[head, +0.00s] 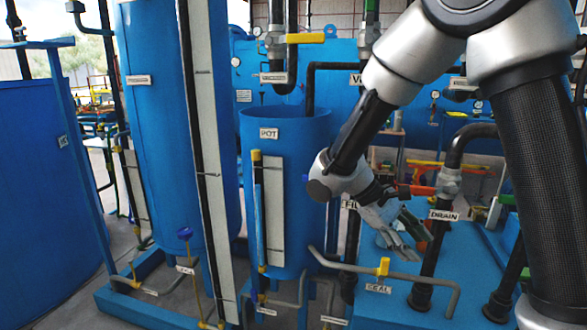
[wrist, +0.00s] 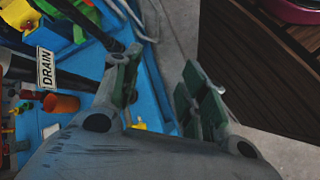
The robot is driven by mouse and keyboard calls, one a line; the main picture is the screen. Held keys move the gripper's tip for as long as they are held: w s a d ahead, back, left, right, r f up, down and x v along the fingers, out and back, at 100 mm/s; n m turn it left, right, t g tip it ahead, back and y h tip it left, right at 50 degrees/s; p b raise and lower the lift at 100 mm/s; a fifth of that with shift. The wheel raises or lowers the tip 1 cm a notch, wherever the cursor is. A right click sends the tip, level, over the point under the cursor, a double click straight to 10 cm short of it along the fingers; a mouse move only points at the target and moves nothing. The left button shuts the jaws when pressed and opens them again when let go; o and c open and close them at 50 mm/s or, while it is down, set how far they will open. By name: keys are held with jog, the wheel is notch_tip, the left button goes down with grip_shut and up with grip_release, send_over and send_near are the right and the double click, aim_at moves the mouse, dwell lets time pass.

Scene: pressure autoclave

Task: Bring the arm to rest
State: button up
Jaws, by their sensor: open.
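My gripper (head: 408,236) hangs at the end of my bent arm in the head view, above the blue base plate and just left of the pipe labelled DRAIN. In the wrist view my gripper (wrist: 160,95) shows its two padded fingers spread apart with nothing between them. The DRAIN label (wrist: 45,68) is to the left of the fingers there. The DRAIN pipe (head: 434,250) stands close beside the fingers in the head view; whether they touch cannot be told.
A blue tank labelled POT (head: 290,200) stands left of my gripper. A grey pipe with a yellow valve handle (head: 383,266) runs low by the SEAL label (head: 378,288). In the wrist view a dark slatted box (wrist: 262,70) is at the right, with bare floor (wrist: 185,25) beside it.

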jog(key=s+d+r+m+t+y, duration=0.6)
jog(key=s+d+r, duration=0.4)
jog(key=s+r, duration=0.3)
jog(key=t+y, duration=0.1)
jog(key=y, duration=0.1)
jog(key=shift+s+m+y, duration=0.3)
jog(key=shift+s, duration=0.1)
jog(key=shift+f, duration=0.1)
